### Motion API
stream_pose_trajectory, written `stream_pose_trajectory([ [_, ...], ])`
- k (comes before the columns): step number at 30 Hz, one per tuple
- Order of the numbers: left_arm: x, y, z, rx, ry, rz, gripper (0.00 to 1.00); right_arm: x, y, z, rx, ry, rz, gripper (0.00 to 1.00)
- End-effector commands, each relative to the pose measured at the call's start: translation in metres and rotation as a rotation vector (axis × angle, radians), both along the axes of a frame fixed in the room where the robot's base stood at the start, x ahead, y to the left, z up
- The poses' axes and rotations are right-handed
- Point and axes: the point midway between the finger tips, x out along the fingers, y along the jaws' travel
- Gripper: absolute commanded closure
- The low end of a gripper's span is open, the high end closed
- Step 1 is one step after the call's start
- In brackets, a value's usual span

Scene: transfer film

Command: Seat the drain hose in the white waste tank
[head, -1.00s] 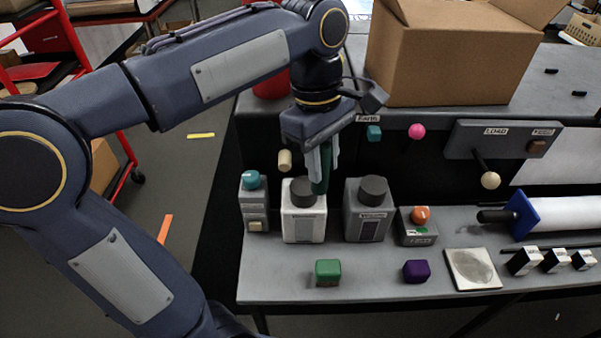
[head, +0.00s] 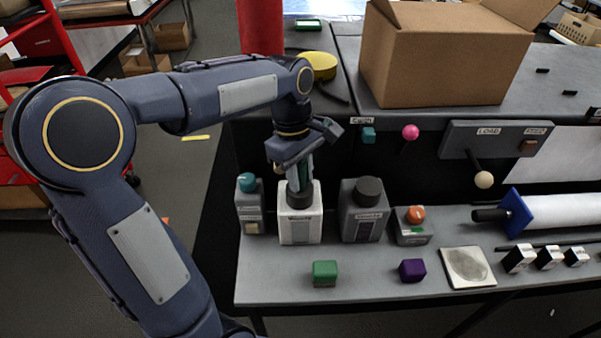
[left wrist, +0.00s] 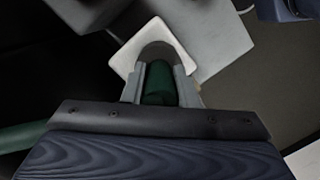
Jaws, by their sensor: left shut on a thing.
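The white waste tank (head: 301,228) stands upright on the grey shelf, with a dark neck (head: 299,198) on top. My left gripper (head: 299,186) is right above that neck, pointing down. It is shut on the green drain hose (left wrist: 160,84), which shows between the fingers in the left wrist view. The white tank top (left wrist: 188,62) lies just beyond the hose there. The hose's lower end is hidden, so I cannot tell whether it is inside the neck. My right gripper is not in view.
A grey tank (head: 362,222) with a dark cap stands close to the right of the white tank. A smaller grey bottle (head: 249,213) with a teal cap stands close to the left. A green block (head: 325,273) and a purple block (head: 412,270) lie in front.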

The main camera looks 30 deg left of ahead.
Motion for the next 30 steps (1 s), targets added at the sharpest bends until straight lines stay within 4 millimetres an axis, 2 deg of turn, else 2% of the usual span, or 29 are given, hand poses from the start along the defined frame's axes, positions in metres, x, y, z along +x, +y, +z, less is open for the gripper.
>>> stream_pose_trajectory([
  [7,0.0,0.0,-0.004,0.0,0.0,0.0,0.97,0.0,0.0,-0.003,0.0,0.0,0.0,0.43],
  [8,0.0,0.0,-0.003,0.0,0.0,0.0,0.7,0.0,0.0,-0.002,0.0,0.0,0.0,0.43],
  [12,0.0,0.0,-0.003,0.0,0.0,0.0,0.52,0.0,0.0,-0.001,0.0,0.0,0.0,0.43],
  [23,0.0,0.0,0.003,0.0,-0.002,0.0,0.52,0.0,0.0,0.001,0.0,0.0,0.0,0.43],
  [26,0.002,0.002,0.016,0.0,-0.005,0.001,0.52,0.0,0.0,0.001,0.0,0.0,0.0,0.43],
  [30,0.003,0.006,0.045,-0.001,-0.006,0.0,0.52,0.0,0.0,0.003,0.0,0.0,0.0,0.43],
])
